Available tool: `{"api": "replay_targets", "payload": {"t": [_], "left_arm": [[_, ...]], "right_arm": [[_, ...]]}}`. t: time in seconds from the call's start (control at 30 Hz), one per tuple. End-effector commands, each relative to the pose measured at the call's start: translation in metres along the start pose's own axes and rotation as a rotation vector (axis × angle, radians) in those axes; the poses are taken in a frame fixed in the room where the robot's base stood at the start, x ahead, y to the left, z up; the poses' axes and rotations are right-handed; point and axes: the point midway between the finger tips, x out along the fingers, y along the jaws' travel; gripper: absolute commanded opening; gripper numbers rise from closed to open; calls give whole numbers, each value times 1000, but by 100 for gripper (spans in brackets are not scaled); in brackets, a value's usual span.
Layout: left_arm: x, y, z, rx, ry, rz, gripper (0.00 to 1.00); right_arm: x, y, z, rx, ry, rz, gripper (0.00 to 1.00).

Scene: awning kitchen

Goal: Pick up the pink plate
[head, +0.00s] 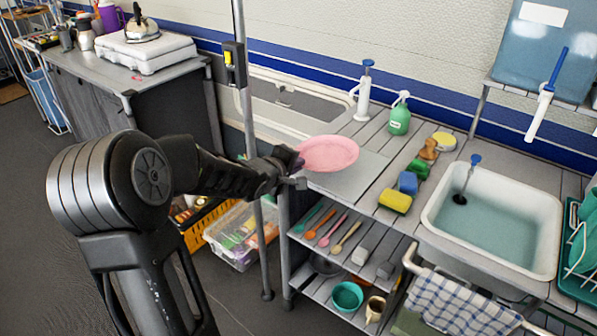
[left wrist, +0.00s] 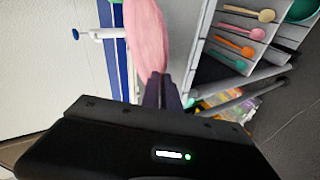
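The pink plate (head: 328,153) is at the left end of the grey counter, its left rim at my left gripper. In the left wrist view the plate (left wrist: 148,35) reaches down to the fingertips. My left gripper (head: 292,165) comes in from the left, and its fingers (left wrist: 160,90) are close together on the plate's near rim. The plate looks level or only slightly tilted; I cannot tell whether it is clear of the counter. My right gripper is in neither view.
A vertical pole (head: 247,100) stands just behind my left arm. A green soap bottle (head: 399,115), a white pump bottle (head: 363,92) and sponges (head: 395,200) are right of the plate. The sink (head: 500,225) is farther right. Spoons (head: 330,230) lie on the shelf below.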

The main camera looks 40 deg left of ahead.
Motion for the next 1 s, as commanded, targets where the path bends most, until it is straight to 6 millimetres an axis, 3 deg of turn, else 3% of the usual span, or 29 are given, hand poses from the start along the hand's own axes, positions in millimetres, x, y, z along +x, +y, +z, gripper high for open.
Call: {"api": "replay_targets", "payload": {"t": [0.1,0.3,1.0], "left_arm": [[-14,29,-6,2,2,4,0],[-26,50,-11,0,0,2,0],[-26,51,-11,0,0,2,0]], "right_arm": [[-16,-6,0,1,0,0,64],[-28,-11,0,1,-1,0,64],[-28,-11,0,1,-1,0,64]]}}
